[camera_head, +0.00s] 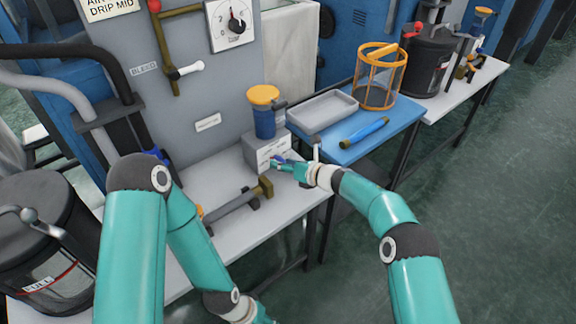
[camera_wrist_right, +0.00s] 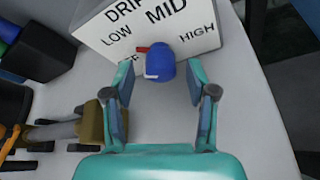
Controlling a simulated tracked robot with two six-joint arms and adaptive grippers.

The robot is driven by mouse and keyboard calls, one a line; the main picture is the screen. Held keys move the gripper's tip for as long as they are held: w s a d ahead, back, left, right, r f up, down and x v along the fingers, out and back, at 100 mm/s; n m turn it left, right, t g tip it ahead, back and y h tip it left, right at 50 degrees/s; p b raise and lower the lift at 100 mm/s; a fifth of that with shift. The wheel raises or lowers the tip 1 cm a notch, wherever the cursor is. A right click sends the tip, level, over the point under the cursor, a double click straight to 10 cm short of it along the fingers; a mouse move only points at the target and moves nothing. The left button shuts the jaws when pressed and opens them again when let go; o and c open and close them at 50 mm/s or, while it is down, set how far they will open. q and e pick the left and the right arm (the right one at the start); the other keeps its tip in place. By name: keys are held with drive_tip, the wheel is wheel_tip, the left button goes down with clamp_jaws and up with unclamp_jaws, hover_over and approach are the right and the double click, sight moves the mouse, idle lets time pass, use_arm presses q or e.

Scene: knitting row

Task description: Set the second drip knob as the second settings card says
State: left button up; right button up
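The drip knob (camera_wrist_right: 160,65) is blue with a red pointer, on a pale box face (camera_wrist_right: 185,45) marked LOW, MID and HIGH, with another mark partly hidden. The pointer points left, towards LOW. In the head view the box (camera_head: 262,150) stands under a blue cup with an orange lid. My right gripper (camera_wrist_right: 155,78) is open, its fingers on either side of the knob with gaps; it also shows in the head view (camera_head: 279,165). A card (camera_head: 110,9) at the top left reads DRIP MID, its upper line cut off. My left gripper is out of view below.
A brass-ended grey bar (camera_head: 235,207) lies left of the box. A dark drum (camera_head: 38,240) stands at the left.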

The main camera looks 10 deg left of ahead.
drive_tip(key=shift+s+d+r, duration=0.2)
drive_tip(key=shift+s+d, duration=0.05)
drive_tip(key=shift+d, duration=0.4)
drive_tip(key=v, duration=1)
drive_tip(key=shift+s+d, duration=0.15)
drive_tip(key=shift+s, duration=0.05)
